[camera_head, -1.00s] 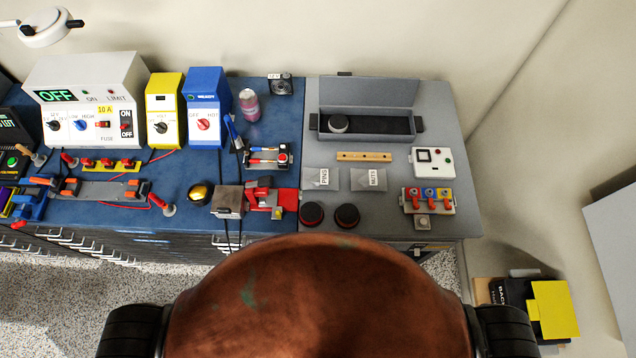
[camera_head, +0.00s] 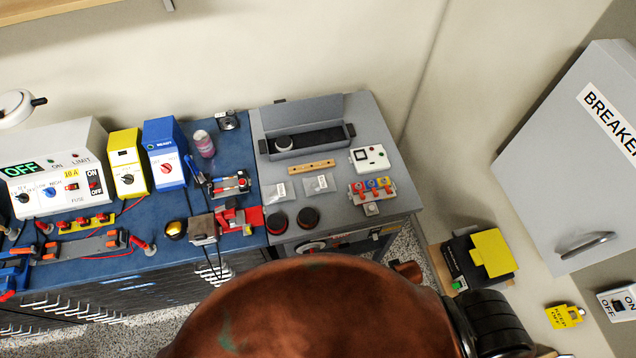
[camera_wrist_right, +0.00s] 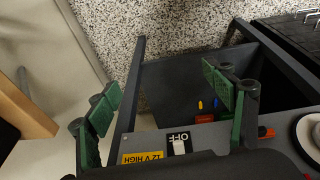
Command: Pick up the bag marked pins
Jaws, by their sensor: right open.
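The bag marked pins (camera_head: 280,192) is a small clear bag with a white label, lying flat on the grey bench top (camera_head: 345,225) in the head view. Its label is too small to read now, but it read PINS in the earlier frame. A similar bag (camera_head: 318,183), labelled NUTS earlier, lies just to its right. My right gripper (camera_wrist_right: 165,95) shows in the right wrist view, with its green-padded fingers wide apart and nothing between them. Neither bag appears in that view. My left gripper is not in view.
Two dark round knobs (camera_head: 308,217) sit in front of the bags, and a wooden strip (camera_head: 311,167) behind them. A grey open-lidded case (camera_head: 301,140) stands farther back. The wrist view shows an open dark compartment (camera_wrist_right: 180,85) below the gripper, beside a panel with an OFF switch (camera_wrist_right: 179,143).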

